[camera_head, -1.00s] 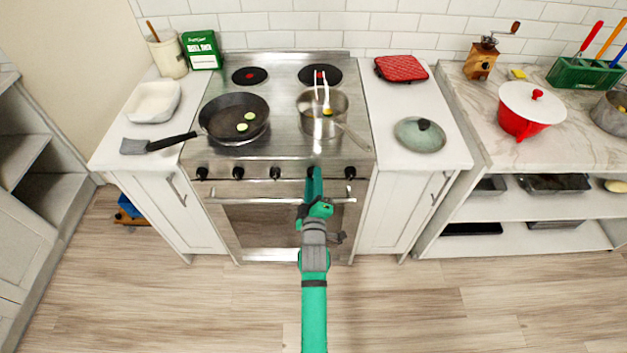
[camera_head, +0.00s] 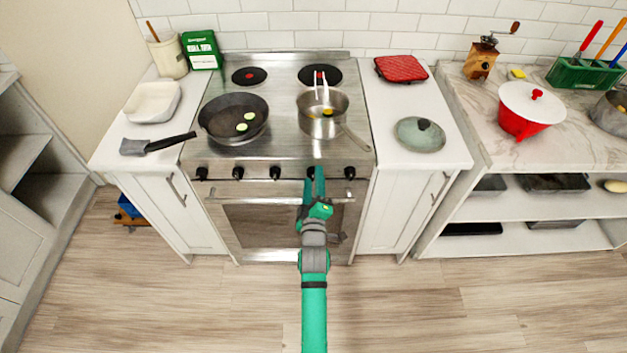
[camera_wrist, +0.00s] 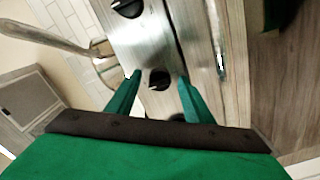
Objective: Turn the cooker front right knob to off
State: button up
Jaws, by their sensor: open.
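The cooker (camera_head: 290,150) stands between two white cabinets, with a row of several black knobs on its steel front panel. My gripper (camera_head: 315,173) is at the panel, in front of the second knob from the right (camera_head: 311,173). In the wrist view, this knob (camera_wrist: 159,79) lies between the fingertips of my open gripper (camera_wrist: 160,82), with a gap on both sides. The rightmost knob (camera_head: 350,172) is clear of the gripper; it appears at the top of the wrist view (camera_wrist: 127,8). Another knob is partly hidden behind the gripper base in the wrist view.
A saucepan (camera_head: 323,125) stands on the front right of the hob, its handle pointing toward the front right edge. A frying pan (camera_head: 222,106) is on the left. The oven handle (camera_head: 235,201) runs below the knobs. The floor in front is clear.

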jog(key=s, duration=1)
jog(key=shift+s, duration=0.25)
jog(key=s+f+m+g, duration=0.1)
jog(key=s+f+m, duration=0.15)
jog(key=s, duration=0.75)
jog(key=s+f+m, duration=0.2)
jog(key=s+m, duration=0.1)
jog(key=s, duration=0.7)
jog(key=s+r+m, duration=0.3)
jog(key=s, duration=0.5)
jog(key=s+r+m+g, duration=0.1)
jog(key=s+r+m, duration=0.1)
jog(key=s, duration=0.7)
jog(key=shift+s+a+r+m+g, duration=0.2)
jog(key=shift+r+m+g, duration=0.15)
jog(key=shift+m, duration=0.5)
